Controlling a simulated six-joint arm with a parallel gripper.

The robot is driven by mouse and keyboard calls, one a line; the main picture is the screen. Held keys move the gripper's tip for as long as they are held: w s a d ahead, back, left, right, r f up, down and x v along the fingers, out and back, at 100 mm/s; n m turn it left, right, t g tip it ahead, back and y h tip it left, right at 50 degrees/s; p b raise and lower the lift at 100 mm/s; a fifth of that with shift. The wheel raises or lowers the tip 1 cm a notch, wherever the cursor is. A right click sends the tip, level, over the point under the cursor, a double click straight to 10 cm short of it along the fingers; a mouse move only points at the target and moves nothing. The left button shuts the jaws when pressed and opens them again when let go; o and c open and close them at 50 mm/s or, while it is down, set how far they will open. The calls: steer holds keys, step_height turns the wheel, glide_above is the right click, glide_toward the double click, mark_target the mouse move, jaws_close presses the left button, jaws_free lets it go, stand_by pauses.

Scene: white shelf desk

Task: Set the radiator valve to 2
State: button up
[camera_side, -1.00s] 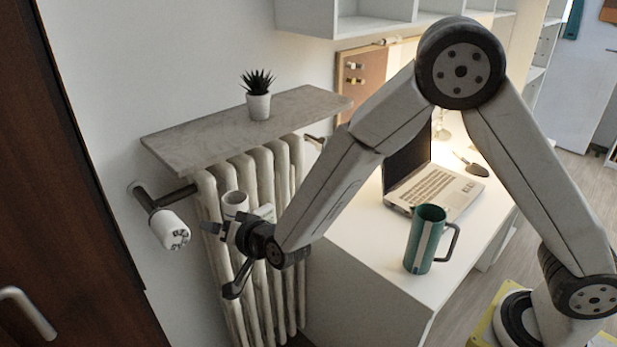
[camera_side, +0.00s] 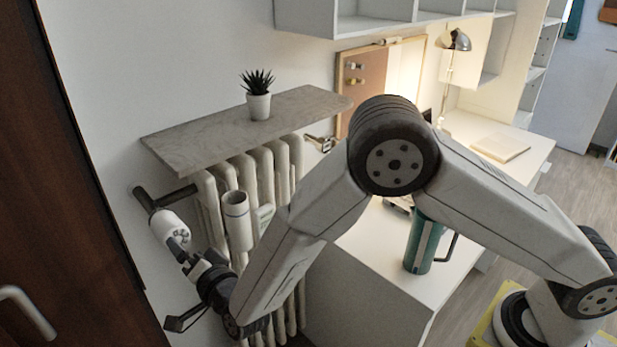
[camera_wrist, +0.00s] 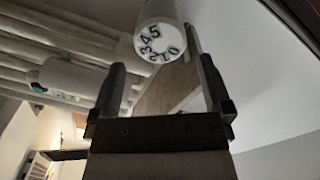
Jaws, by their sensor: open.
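The white radiator valve (camera_side: 172,229) sticks out from a dark pipe at the left end of the radiator in the side view. In the wrist view the valve (camera_wrist: 158,40) shows its round end face with black digits around the rim. No pointer mark on it is clear to me. My gripper (camera_side: 181,252) is just in front of and below the valve in the side view. In the wrist view my gripper (camera_wrist: 155,62) is open, with one finger on each side of the valve's lower edge. Nothing is held, and I cannot tell whether a finger touches the valve.
The ribbed radiator (camera_side: 265,170) stands right of the valve, with a pale cylinder (camera_side: 237,220) hanging on its front. A stone shelf (camera_side: 215,130) with a potted plant (camera_side: 258,104) is above. A brown door (camera_side: 60,200) is left.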

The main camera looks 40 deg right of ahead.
mark_target(174, 234)
steer(key=shift+w, duration=3.5)
steer(key=c, duration=1)
